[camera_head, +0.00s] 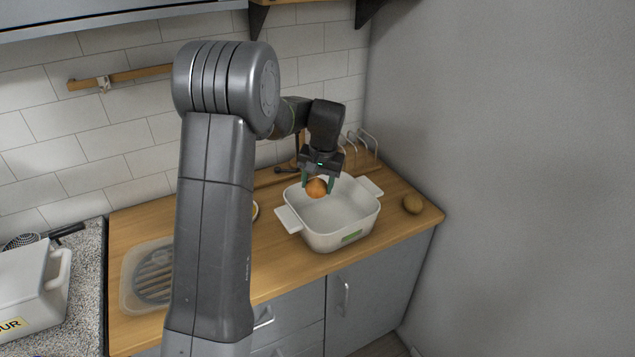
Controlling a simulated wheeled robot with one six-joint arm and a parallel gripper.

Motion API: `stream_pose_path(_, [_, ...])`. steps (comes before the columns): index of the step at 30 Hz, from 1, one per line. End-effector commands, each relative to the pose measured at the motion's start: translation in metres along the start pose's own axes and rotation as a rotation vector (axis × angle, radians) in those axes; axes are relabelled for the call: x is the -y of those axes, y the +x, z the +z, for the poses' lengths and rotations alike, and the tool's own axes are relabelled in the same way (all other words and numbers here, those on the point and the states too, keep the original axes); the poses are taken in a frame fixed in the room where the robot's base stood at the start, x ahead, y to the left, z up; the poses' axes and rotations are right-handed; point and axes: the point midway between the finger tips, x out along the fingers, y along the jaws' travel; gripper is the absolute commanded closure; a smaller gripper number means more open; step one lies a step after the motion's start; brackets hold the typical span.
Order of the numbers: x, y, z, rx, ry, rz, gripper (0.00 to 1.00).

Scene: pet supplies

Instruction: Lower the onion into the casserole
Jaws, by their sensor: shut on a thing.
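The onion (316,188) is round and orange-brown. My gripper (318,186) points down and is shut on the onion. The casserole (345,226) is a white, rounded rectangular dish with a handle at each end and a green label on its front. It stands on the wooden counter. The onion appears over the back left part of the casserole's opening, around rim height; I cannot tell its exact height above the floor of the dish. The visible inside of the casserole is empty.
A drain grate (154,276) and a white flour container (30,290) are at left. My arm hides part of the counter.

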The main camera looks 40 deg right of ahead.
Motion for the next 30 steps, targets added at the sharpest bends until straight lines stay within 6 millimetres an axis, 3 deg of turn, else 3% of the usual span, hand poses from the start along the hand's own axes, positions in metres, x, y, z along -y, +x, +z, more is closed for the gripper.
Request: stream_pose_path(30, [-0.007, 0.052, 0.005, 0.0, 0.0, 0.0, 0.73])
